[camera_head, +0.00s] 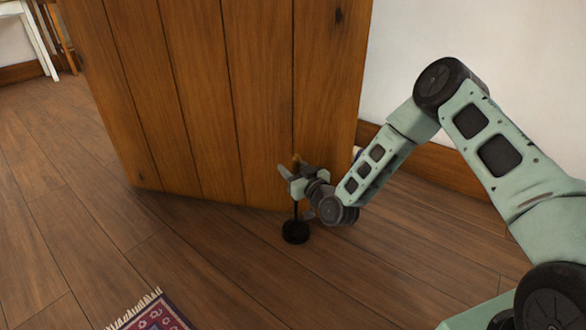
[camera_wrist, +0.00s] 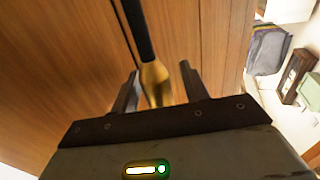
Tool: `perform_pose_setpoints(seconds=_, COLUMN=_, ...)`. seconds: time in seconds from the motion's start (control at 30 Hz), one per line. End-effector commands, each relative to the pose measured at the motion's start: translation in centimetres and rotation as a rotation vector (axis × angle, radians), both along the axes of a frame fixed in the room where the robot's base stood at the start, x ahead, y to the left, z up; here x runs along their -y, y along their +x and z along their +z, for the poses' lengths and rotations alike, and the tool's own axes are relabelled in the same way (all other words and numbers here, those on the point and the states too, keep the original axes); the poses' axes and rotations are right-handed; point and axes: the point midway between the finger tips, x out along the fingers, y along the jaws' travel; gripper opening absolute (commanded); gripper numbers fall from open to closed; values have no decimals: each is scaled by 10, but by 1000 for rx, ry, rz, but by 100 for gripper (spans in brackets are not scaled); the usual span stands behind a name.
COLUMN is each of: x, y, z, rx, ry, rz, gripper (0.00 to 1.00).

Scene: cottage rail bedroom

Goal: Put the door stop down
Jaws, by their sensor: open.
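The door stop has a round black base (camera_head: 295,232), a thin dark stem and a brass-coloured part. It stands upright in front of the wooden door, and its base appears to rest on the floor. My gripper (camera_head: 294,184) is at the upper part of the stem. In the wrist view, the door stop's brass part (camera_wrist: 155,82) and black rod show between my two fingers, which stand apart on either side with a visible gap. My gripper is open around the door stop. The head view partly hides the upper stem behind my gripper.
The wooden door (camera_head: 190,90) stands close behind the door stop. A white wall (camera_head: 410,50) with a wooden baseboard (camera_head: 440,172) is to the right. A fringed patterned rug (camera_head: 157,315) lies at the front. The plank floor (camera_head: 70,210) is clear on the left.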

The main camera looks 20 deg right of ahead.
Motion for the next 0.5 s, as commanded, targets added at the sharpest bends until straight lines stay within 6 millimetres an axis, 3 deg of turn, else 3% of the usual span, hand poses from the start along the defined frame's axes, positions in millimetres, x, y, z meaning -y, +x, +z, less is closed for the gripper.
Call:
perform_pose_setpoints(seconds=0.17, x=5, y=-19, z=4, rx=-4, ry=-1, rz=0, gripper=45)
perform_pose_setpoints(seconds=0.5, x=25, y=-86, z=5, rx=-4, ry=0, rz=1, gripper=45)
